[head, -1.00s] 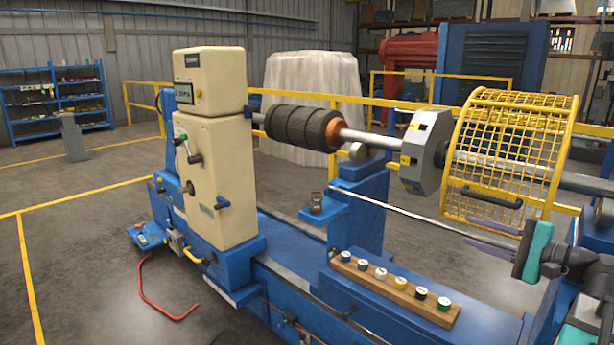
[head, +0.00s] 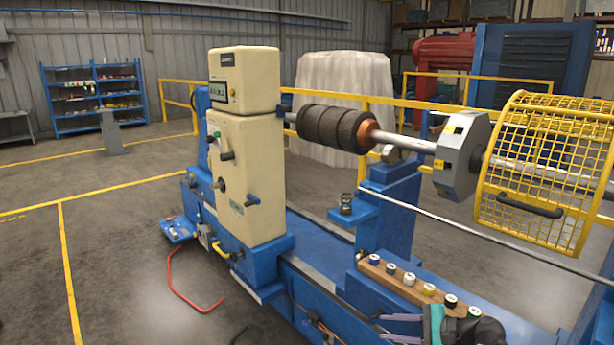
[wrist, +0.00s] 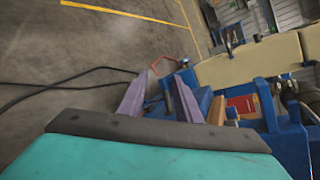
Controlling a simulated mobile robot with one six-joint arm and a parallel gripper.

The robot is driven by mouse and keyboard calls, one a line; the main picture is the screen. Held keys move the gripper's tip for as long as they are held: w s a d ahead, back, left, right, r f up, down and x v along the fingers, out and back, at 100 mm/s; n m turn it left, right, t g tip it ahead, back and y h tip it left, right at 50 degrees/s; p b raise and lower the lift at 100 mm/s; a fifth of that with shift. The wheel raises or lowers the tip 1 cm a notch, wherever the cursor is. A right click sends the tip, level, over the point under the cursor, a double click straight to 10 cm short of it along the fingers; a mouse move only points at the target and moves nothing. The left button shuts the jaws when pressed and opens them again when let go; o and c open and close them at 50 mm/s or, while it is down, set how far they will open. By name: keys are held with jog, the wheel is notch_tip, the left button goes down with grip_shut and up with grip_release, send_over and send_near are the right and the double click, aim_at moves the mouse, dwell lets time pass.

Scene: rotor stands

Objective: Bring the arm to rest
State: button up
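My gripper (head: 378,327) is low at the bottom edge of the head view, with its teal body and two purple fingers pointing left. It is in front of the wooden block of tool cups. In the wrist view my gripper (wrist: 160,86) has its two fingers apart with nothing held between them. The rest of my arm is mostly cut off by the frame.
The blue machine bed (head: 318,252) carries a cream headstock (head: 245,175), a shaft with a dark rotor (head: 335,127) and a yellow mesh guard (head: 535,180). A wooden block (head: 378,272) holds several small round cups. A red hose (head: 180,290) lies on open floor at left.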

jog(key=s+a+f+n+g+h, duration=0.1)
jog(key=s+a+f+n+g, duration=0.15)
jog(key=s+a+f, duration=0.5)
jog(key=s+a+f+n+g+h, duration=0.1)
jog(key=s+a+f+g, duration=0.25)
jog(key=f, duration=0.75)
jog(key=s+a+f+n+g+h, duration=0.1)
jog(key=s+a+f+g, duration=0.2)
jog(key=s+a+f, duration=0.35)
jog(key=s+d+f+n+g+h, duration=0.3)
jog(key=s+f+n+g+h, duration=0.15)
jog(key=s+f, duration=1)
jog(key=s+d+f+n+h, duration=0.1)
jog(key=s+d+n+h, duration=0.2)
jog(key=d, duration=0.5)
jog(key=shift+d+f+n+t+h, duration=0.2)
jog(key=shift+f+n+t+h, duration=0.2)
jog(key=shift+n, duration=0.8)
jog(key=shift+s, duration=0.15)
